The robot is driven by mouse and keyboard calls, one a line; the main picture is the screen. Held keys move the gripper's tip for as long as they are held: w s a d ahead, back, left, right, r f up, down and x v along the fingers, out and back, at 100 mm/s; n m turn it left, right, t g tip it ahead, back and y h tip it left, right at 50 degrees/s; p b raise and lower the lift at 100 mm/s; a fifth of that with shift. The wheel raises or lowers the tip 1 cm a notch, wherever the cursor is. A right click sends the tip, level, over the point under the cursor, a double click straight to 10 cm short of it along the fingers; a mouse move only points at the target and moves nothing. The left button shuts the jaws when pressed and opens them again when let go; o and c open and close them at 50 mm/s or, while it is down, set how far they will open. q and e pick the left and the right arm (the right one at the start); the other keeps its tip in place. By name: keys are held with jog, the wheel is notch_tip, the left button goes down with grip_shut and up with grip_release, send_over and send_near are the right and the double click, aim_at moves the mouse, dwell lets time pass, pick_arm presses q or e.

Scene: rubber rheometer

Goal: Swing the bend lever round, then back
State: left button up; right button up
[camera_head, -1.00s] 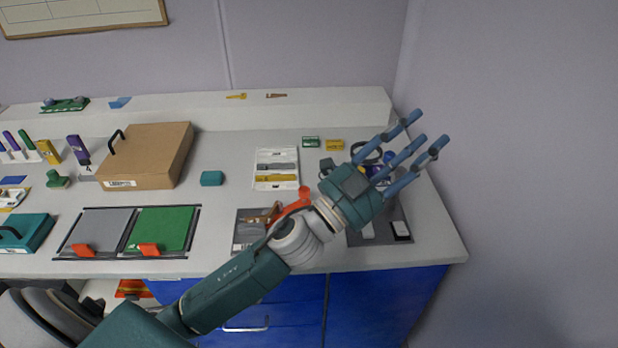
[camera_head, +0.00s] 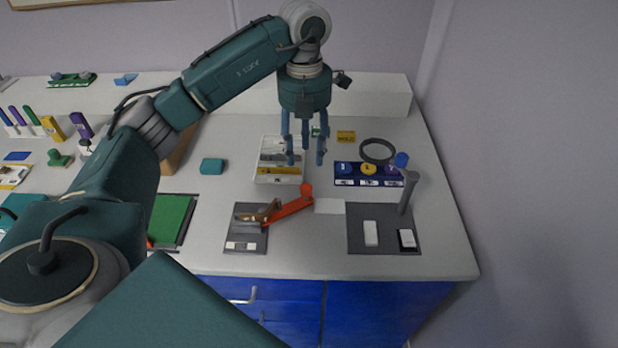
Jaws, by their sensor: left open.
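The bend lever (camera_head: 290,208) is an orange-red arm. It slants up and right from a brown bender on a dark grey plate (camera_head: 243,246) to a round red knob at its far end. My left gripper (camera_head: 305,156) points down with its blue fingers spread and empty. In the picture it sits just above the knob, apart from it; its exact height over the bench is hard to tell. My right gripper is out of view.
A white block (camera_head: 330,206) lies right of the knob. Beyond it are a dark plate (camera_head: 360,240) with a grey post (camera_head: 408,192), a blue panel (camera_head: 345,181) and a black ring (camera_head: 377,151). A white tray (camera_head: 262,178) lies behind the lever. A teal block (camera_head: 212,166) is farther left.

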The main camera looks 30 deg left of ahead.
aim_at(306, 186)
pick_arm(q)
notch_tip(306, 186, down, 10)
jog(key=shift+s+d+r+p, duration=0.1)
jog(key=shift+r+p, duration=0.15)
jog(key=shift+p, duration=0.75)
jog(key=shift+f, duration=0.5)
jog(key=shift+c, duration=0.3)
grip_shut()
